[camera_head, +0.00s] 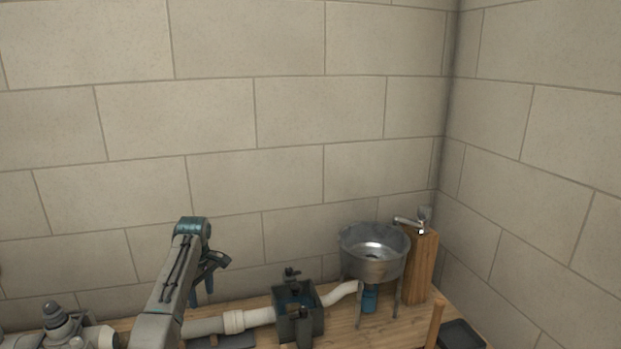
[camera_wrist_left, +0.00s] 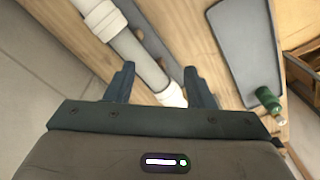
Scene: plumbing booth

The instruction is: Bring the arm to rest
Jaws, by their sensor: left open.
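My left gripper (camera_head: 203,290) hangs at the end of the left arm, fingers pointing down, in the lower left of the head view. In the left wrist view the left gripper (camera_wrist_left: 160,75) has its two dark fingers spread apart with nothing held between them. Beyond the fingers a white pipe (camera_wrist_left: 132,48) runs across the wooden bench. The gap between fingers and pipe is hard to judge. My right gripper is in neither view.
The wooden bench (camera_head: 338,321) carries a metal basin (camera_head: 372,262) on legs, a dark open box (camera_head: 296,322) and a wooden post (camera_head: 420,268) with a tap (camera_head: 408,223). A grey tray (camera_wrist_left: 245,50) and a green bottle-like item (camera_wrist_left: 267,100) lie nearby. Block walls close the back and right.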

